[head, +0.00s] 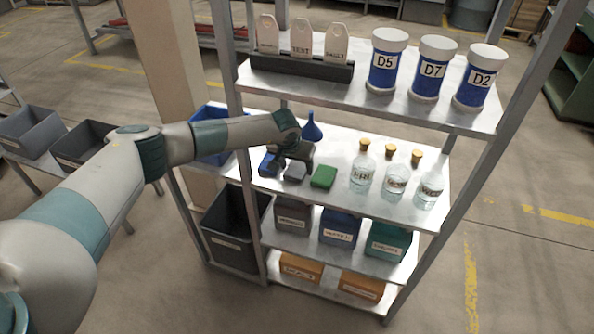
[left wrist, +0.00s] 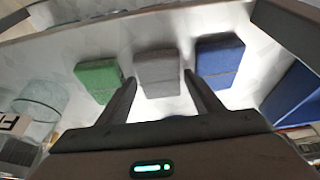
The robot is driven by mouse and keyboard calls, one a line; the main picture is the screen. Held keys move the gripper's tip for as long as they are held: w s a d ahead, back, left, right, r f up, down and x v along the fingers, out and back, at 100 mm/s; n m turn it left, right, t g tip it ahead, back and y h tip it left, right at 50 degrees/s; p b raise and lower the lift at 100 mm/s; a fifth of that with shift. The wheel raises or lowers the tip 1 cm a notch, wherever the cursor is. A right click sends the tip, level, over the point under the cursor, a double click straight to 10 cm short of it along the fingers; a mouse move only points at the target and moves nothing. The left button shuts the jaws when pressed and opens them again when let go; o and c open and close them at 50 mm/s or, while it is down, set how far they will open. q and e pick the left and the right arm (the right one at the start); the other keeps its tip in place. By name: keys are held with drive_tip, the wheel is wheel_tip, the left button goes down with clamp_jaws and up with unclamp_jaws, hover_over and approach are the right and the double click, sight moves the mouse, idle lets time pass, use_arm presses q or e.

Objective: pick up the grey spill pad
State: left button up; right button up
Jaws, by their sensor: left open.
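The grey spill pad (head: 295,173) lies on the middle shelf between a green pad (head: 323,177) and a blue pad (head: 267,163). In the left wrist view the grey pad (left wrist: 157,73) appears centred between the two fingertips, with the green pad (left wrist: 97,79) on the left and the blue pad (left wrist: 219,60) on the right. My left gripper (head: 287,163) reaches in over the shelf close to the pads. In the left wrist view the left gripper (left wrist: 160,77) is open and holds nothing. Whether its fingertips touch the pad cannot be told. My right gripper is not in view.
Glass bottles (head: 361,176) with liquid stand right of the pads, and a blue funnel (head: 312,129) stands behind. The upper shelf (head: 330,97) overhangs, carrying labelled canisters (head: 433,70) and a tag rack (head: 300,68). A metal post (head: 236,140) stands near my left arm.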

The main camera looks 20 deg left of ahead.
sight(293, 175)
use_arm(q)
drive_tip(key=shift+f+b, duration=0.15)
drive_tip(key=shift+b, duration=0.15)
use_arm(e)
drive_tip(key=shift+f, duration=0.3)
use_arm(q)
drive_tip(key=c, duration=0.8)
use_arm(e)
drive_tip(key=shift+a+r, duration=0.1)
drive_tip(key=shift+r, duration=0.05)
